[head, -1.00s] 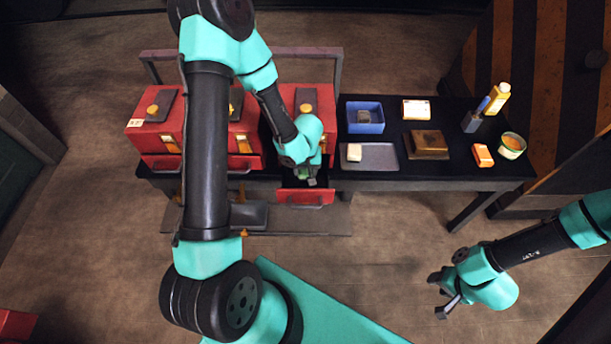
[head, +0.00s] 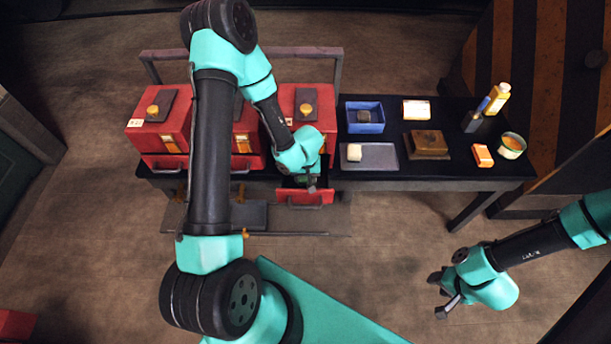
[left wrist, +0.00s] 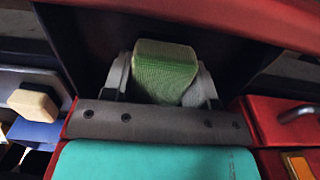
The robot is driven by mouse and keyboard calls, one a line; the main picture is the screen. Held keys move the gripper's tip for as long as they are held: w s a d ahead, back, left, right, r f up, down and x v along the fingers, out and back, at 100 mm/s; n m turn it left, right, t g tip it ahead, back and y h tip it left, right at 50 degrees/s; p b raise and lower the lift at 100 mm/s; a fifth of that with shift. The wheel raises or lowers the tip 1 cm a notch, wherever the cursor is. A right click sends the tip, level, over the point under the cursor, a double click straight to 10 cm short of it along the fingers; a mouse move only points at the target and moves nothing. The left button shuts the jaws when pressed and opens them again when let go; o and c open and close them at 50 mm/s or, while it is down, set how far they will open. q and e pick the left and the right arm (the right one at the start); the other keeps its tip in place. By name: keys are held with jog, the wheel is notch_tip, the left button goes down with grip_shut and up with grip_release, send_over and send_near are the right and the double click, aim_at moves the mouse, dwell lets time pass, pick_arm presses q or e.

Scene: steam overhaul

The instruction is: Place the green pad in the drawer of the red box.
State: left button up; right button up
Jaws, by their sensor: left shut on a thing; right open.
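The green pad (left wrist: 166,70) is between the fingers of my left gripper (left wrist: 162,85) in the left wrist view. In the head view my left gripper (head: 309,183) is at the pulled-out drawer (head: 305,197) of the right-hand red box (head: 315,98). The wrist view shows the dark drawer inside around the pad and the red drawer front beyond it. Whether the pad touches the drawer floor cannot be told. My right gripper (head: 441,297) is open and empty, low at the right, over the floor.
Two more red boxes (head: 160,128) stand to the left, partly behind my left arm. On the black table are a blue bin (head: 378,126), a grey tray (head: 384,163) with a pale block, a brown box (head: 427,142), an orange block (head: 482,155), bottles and a round tin (head: 512,146).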

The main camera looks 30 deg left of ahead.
pick_arm(q)
jog(key=o, duration=1)
jog(key=shift+r, duration=6.15)
